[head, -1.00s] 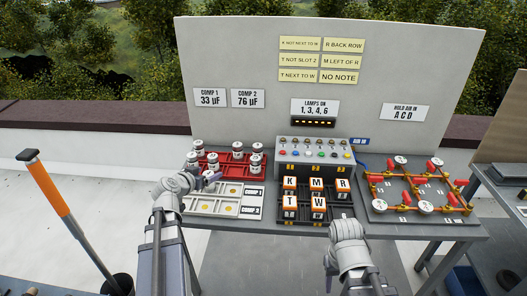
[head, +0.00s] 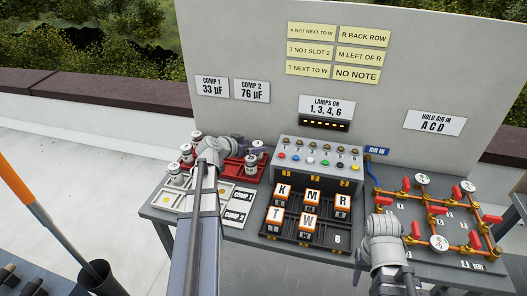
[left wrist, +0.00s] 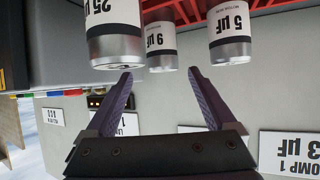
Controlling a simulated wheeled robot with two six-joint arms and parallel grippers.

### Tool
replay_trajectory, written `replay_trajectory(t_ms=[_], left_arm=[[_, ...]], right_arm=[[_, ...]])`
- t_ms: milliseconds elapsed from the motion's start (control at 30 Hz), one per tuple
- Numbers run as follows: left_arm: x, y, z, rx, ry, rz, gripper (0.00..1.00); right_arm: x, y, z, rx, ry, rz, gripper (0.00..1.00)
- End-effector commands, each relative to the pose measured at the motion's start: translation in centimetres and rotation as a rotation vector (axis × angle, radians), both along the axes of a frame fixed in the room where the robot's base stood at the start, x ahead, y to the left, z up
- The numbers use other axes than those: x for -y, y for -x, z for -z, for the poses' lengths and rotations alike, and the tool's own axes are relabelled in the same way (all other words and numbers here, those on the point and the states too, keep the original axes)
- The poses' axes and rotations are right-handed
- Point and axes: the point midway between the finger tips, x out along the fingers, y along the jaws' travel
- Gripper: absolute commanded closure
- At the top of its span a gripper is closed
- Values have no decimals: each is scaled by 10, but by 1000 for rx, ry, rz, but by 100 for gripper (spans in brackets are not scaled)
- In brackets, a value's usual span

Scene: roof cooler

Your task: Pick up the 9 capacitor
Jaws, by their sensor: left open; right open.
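In the left wrist view, the picture is upside down and the 9 µF capacitor (left wrist: 161,48), a silver can with a white label, shows between and just beyond the fingertips of my open left gripper (left wrist: 159,74). The 25 µF can (left wrist: 113,40) is close on its left and the 5 µF can (left wrist: 229,36) on its right. In the head view, my left gripper (head: 243,147) is over the red tray (head: 234,168) and hides its middle; labels on the cans are too small to read there. My right gripper (head: 383,222) is empty in front of the valve board.
A white tray (head: 212,198) with yellow discs lies in front of the red tray. A lamp box (head: 318,160), a black rack (head: 285,229) of lettered blocks and a valve board (head: 455,250) stand to the right. An upright panel (head: 270,60) rises behind.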

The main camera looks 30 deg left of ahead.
Motion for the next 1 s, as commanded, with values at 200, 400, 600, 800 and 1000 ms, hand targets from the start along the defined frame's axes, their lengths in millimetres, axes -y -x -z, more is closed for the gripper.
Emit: replay_trajectory(t_ms=[200, 400, 600, 800, 1000], left_arm=[[1, -11, 8, 0, -1, 0, 11], [3, -24, 13, 0, -1, 0, 11], [3, -31, 18, 0, -1, 0, 11], [3, -57, 33, 0, -1, 0, 11], [7, -69, 38, 0, 0, -1, 11]], right_arm=[[0, 0, 8, 0, 0, 0, 50], [0, 0, 13, 0, 0, 0, 50], [0, 0, 18, 0, 0, 0, 50], [0, 0, 33, 0, 0, 0, 50], [0, 0, 38, 0, 0, 0, 50]])
